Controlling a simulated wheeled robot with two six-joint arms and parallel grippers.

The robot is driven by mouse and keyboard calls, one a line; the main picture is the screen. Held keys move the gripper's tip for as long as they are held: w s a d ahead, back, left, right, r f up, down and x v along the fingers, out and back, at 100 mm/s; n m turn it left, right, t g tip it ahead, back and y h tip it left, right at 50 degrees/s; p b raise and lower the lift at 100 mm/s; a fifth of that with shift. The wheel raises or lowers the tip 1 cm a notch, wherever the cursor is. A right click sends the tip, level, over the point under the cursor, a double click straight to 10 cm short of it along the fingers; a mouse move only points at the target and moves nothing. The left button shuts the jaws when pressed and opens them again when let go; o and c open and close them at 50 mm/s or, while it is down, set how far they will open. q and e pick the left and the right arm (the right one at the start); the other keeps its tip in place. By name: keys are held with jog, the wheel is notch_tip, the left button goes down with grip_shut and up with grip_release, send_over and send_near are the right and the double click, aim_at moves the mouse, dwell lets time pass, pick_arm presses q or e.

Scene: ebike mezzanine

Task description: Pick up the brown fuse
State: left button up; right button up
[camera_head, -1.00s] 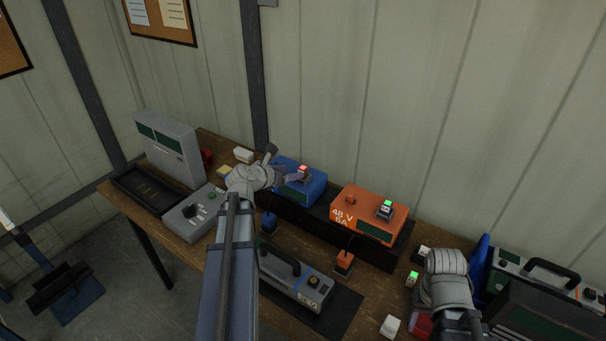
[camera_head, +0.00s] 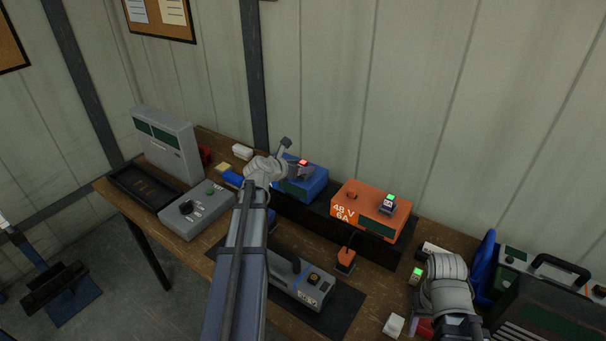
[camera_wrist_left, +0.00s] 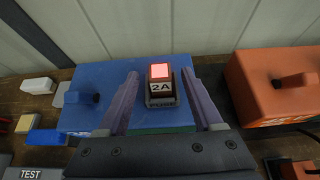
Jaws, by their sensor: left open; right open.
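A fuse block (camera_wrist_left: 160,86) with a lit red top, a "2A" label and brownish-red sides stands on the blue charger (camera_wrist_left: 84,116) in the left wrist view. It is small in the head view (camera_head: 303,164); I cannot tell for sure that it is the brown fuse. My left gripper (camera_head: 293,159) is open over the blue charger, its two fingers (camera_wrist_left: 160,76) on either side of the block in the wrist view, with gaps on both sides. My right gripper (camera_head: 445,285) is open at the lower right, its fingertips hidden.
An orange charger (camera_head: 345,197) with a green-lit block (camera_head: 389,202) stands to the right. A green-lit piece (camera_head: 416,275) is beside my right gripper. A grey control box (camera_head: 197,211) and a handled grey unit (camera_head: 300,285) stand on the wooden bench.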

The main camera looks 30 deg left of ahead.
pick_arm(q)
jog(key=shift+c, duration=0.4)
grip_shut()
